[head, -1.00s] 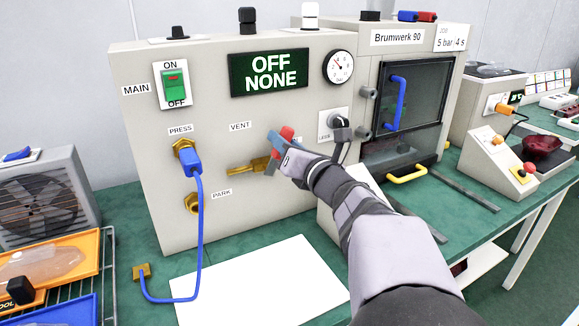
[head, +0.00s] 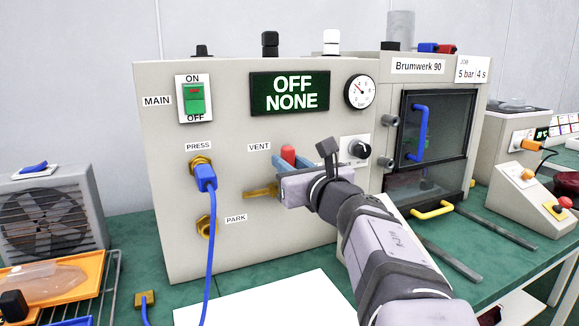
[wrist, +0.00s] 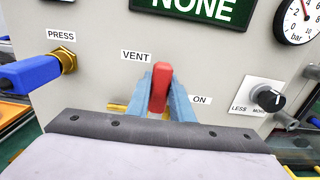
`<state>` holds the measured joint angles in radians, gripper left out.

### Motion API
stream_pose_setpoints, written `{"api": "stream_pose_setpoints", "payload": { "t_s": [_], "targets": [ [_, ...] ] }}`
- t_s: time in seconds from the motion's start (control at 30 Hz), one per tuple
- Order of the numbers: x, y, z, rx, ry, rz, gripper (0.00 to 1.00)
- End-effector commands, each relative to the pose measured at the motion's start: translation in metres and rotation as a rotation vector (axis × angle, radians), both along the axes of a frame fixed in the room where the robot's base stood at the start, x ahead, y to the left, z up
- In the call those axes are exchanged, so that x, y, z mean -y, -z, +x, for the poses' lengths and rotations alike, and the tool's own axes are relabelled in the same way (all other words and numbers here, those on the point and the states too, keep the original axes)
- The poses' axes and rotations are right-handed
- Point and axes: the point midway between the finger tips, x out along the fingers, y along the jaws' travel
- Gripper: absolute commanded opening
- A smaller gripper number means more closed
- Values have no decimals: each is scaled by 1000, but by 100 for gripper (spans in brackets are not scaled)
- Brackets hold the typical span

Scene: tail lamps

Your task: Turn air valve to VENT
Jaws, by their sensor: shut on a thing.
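The air valve's red handle (head: 288,154) is on the front of the beige machine, to the right of the VENT label (head: 259,147). In the wrist view the red handle (wrist: 161,86) stands about upright between the VENT label (wrist: 136,56) and the ON label (wrist: 200,99). My gripper (head: 290,165) is shut on the handle. Its blue fingers flank the handle on both sides in the wrist view. The valve's base is hidden behind my gripper; a brass pipe (head: 260,191) sticks out to the left.
A blue plug and hose (head: 205,178) sit at the PRESS port on the left, above the empty brass PARK port (head: 206,226). The display (head: 290,92) reads OFF NONE. A LESS/MORE knob (wrist: 269,99) is close on the right. A white sheet (head: 265,300) lies in front.

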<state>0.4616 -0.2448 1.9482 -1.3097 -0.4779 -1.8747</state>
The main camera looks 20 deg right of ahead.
Motion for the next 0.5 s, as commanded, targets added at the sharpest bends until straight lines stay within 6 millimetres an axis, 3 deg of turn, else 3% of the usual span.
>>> {"api": "stream_pose_setpoints", "payload": {
  "t_s": [0.23, 0.27, 0.33, 0.5],
  "targets": [
    [-1, 0, 0, 0, -2, -10, 0],
    [-1, 0, 0, 0, -2, -10, 22],
    [-1, 0, 0, 0, -2, -9, 39],
    [-1, 0, 0, 0, -2, -6, 39]
  ]
}}
